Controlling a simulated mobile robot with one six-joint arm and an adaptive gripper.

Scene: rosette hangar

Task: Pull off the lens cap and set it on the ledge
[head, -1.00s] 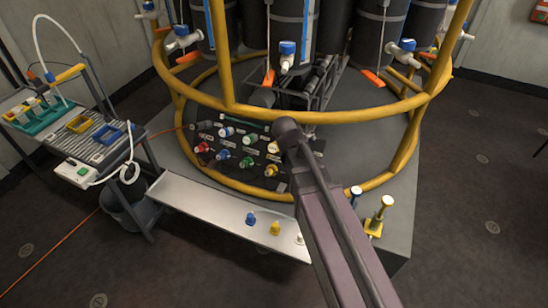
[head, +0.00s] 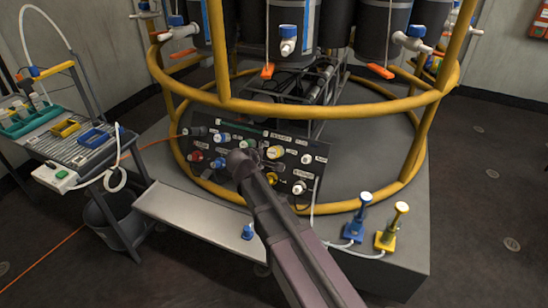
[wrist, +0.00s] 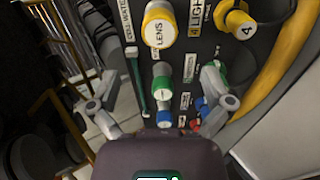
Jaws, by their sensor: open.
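In the head view, the yellow cap (head: 275,153) in the panel's upper row appears to be the same one. It is still on the panel (head: 285,165). My gripper (wrist: 160,108) is open and empty, fingers apart, with the lens cap beyond the fingertips. My arm hides it in the head view. The ledge (head: 185,212) is a pale metal shelf below the panel, with a blue plug (head: 248,231) on it.
A yellow connector marked 4 (wrist: 238,23) sits close beside the lens cap; green and blue connectors are nearer. A yellow rail (head: 330,116) circles above the panel. Blue (head: 358,220) and yellow (head: 396,225) stands are on the plinth to the right. The ledge's left part is clear.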

